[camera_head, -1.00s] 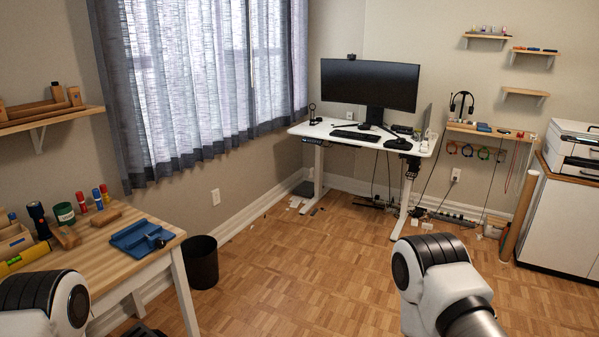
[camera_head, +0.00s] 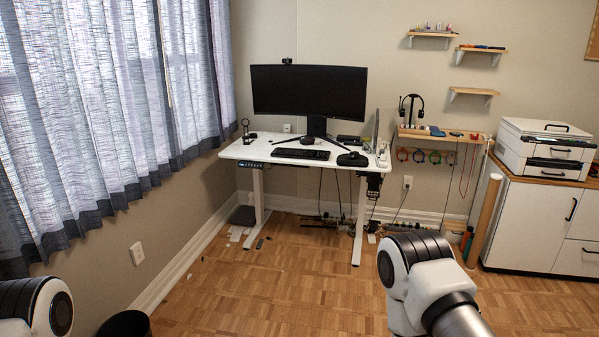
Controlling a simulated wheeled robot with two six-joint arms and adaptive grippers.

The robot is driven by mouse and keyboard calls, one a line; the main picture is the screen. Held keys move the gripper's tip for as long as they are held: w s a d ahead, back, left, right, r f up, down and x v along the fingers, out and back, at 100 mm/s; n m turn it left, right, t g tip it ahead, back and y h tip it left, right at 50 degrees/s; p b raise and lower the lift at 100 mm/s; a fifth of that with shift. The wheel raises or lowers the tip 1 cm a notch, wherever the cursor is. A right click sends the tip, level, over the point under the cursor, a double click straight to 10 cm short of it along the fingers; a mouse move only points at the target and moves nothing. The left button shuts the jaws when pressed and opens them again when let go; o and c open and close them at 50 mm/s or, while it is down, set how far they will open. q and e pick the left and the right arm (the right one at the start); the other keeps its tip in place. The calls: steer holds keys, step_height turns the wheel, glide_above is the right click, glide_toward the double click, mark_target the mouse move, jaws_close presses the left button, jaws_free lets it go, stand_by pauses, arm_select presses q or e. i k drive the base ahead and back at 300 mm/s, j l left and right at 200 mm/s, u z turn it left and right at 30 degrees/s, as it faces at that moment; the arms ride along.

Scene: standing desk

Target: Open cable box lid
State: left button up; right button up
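The white standing desk (camera_head: 240,150) is ahead, a few steps off across the floor. Cables and small dark items (camera_head: 322,221) lie on the floor behind and under it by the wall. A small pale object (camera_head: 381,159) stands at the desk's right end. I cannot tell which thing is the cable box, or whether its lid is open or shut. Only upper parts of my two arms show, at the lower left and lower right. Both grippers are out of view.
A black bin (camera_head: 125,325) stands at the lower left by the wall. A white cabinet (camera_head: 530,215) with a printer (camera_head: 545,150) is at the right, beside a leaning brown tube (camera_head: 484,220).

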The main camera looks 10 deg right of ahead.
mark_target(452, 226)
steer(key=i+l+z, duration=0.3)
steer(key=i, duration=0.2)
steer(key=i+z, duration=0.3)
steer(key=i, duration=0.2)
steer(key=i+z, duration=0.3)
steer(key=i, duration=0.2)
steer(key=i+j+z, duration=0.3)
steer(key=i, duration=0.25)
steer(key=i+j+z, duration=0.15)
steer(key=i+z, duration=0.2)
steer(key=i, duration=0.15)
steer(key=i+l+z, duration=0.2)
steer(key=i+z, duration=0.15)
steer(key=i, duration=0.15)
steer(key=i+z, duration=0.3)
steer(key=i, duration=0.25)
steer(key=i+z, duration=0.35)
steer(key=i, duration=0.15)
steer(key=i+u, duration=0.15)
steer(key=i, duration=0.3)
steer(key=i+l+u, duration=0.15)
steer(key=i, duration=0.3)
steer(key=i+l+u, duration=0.15)
steer(key=i, duration=0.25)
steer(key=i+l+u, duration=0.2)
steer(key=i, duration=0.25)
